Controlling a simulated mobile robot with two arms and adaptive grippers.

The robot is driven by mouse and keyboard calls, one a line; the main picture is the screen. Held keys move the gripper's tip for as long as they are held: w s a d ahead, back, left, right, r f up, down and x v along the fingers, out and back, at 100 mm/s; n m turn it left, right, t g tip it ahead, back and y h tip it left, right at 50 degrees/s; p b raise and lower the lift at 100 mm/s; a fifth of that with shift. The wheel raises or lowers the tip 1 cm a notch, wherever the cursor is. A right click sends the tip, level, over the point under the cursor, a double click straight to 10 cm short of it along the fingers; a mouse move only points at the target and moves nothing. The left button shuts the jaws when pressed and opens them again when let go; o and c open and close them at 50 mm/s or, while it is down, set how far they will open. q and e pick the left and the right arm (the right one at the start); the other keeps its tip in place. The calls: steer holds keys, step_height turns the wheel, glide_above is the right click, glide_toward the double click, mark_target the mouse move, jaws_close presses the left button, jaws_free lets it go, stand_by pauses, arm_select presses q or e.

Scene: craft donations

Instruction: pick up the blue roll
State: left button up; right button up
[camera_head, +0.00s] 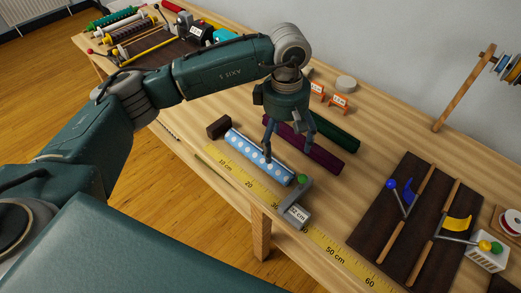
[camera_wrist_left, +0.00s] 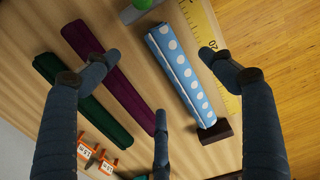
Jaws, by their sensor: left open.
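The blue roll (camera_head: 250,152) with white dots lies on the table along the yellow measuring strip, between a dark brown block (camera_head: 218,128) and a grey stop with a green knob (camera_head: 296,191). In the left wrist view the blue roll (camera_wrist_left: 181,75) lies between my finger tips, closer to the right-hand one. My left gripper (camera_head: 289,142) points down above the table, open and empty, with one finger in front of part of the roll. In the left wrist view the left gripper (camera_wrist_left: 160,58) has its fingers spread wide. My right gripper is not in view.
A purple roll (camera_head: 302,145) and a dark green roll (camera_head: 333,133) lie just behind the blue roll. Orange label stands (camera_head: 338,103) are farther back. Dark boards with wooden rails (camera_head: 388,220) lie at the right. A rack of rolls (camera_head: 130,38) is at the back left.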

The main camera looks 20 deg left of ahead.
arm_select(q)
steer(key=p, duration=0.1)
glide_above(277, 161)
steer(key=shift+y, duration=0.3)
step_height(277, 161, down, 4)
steer(key=shift+f, duration=0.1)
steer(key=shift+d+f, duration=0.1)
steer(key=shift+f, duration=0.2)
steer(key=shift+f+p, duration=0.6)
step_height(277, 161, down, 4)
steer(key=shift+r+p, duration=0.2)
steer(key=shift+p, duration=0.55)
steer(key=shift+f, duration=0.4)
steer(key=c, duration=1.4)
